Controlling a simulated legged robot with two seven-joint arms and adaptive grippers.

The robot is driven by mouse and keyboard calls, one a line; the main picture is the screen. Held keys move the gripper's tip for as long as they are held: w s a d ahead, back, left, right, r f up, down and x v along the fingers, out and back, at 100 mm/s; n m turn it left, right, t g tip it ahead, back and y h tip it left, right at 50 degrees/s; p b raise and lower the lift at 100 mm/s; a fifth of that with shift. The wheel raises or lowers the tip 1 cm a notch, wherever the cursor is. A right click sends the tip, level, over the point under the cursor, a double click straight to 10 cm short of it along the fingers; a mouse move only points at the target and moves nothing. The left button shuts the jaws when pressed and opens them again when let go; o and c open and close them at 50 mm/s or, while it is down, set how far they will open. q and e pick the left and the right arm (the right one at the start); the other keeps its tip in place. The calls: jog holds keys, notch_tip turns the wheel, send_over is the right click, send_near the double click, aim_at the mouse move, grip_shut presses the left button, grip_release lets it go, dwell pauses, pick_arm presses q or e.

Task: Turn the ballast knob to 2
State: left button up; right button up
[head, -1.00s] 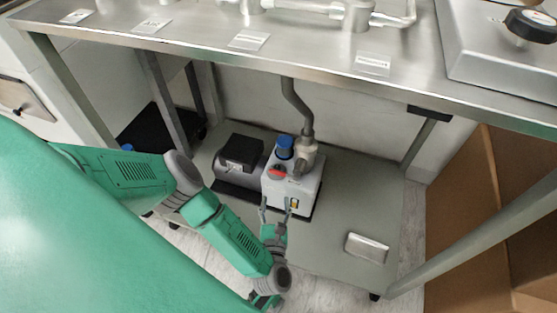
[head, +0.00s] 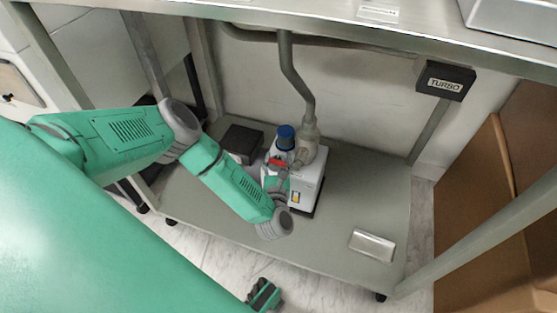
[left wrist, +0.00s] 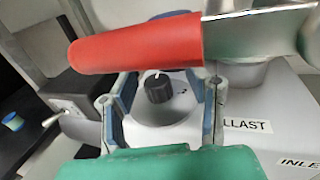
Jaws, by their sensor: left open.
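The pump (head: 306,185) is a white-grey unit on the low shelf under the bench. Its black ballast knob (left wrist: 158,88) shows in the left wrist view, with a white pointer line near its top. A small mark to the knob's right looks like a 2. The word BALLAST (left wrist: 247,126) is partly hidden. My left gripper (left wrist: 162,98) is open, with one finger on each side of the knob; I cannot tell whether they touch it. It also shows at the pump's front in the head view (head: 274,180), partly hidden by my arm.
A red-handled lever (left wrist: 140,45) crosses above the knob, close to the fingers. A blue cap (head: 285,137) and grey pipe (head: 296,75) rise from the pump. A TURBO box (head: 445,80) hangs under the bench. The shelf's right side holds a silver block (head: 372,245).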

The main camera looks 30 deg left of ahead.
pick_arm(q)
jog(key=shift+a, duration=0.1)
jog(key=shift+a+f, duration=0.1)
jog(key=shift+a, duration=0.1)
grip_shut()
pick_arm(e)
jog(key=shift+a+r, duration=0.1)
jog(key=shift+a, duration=0.15)
pick_arm(q)
jog(key=shift+d, duration=0.1)
pick_arm(e)
jog(key=shift+d, duration=0.1)
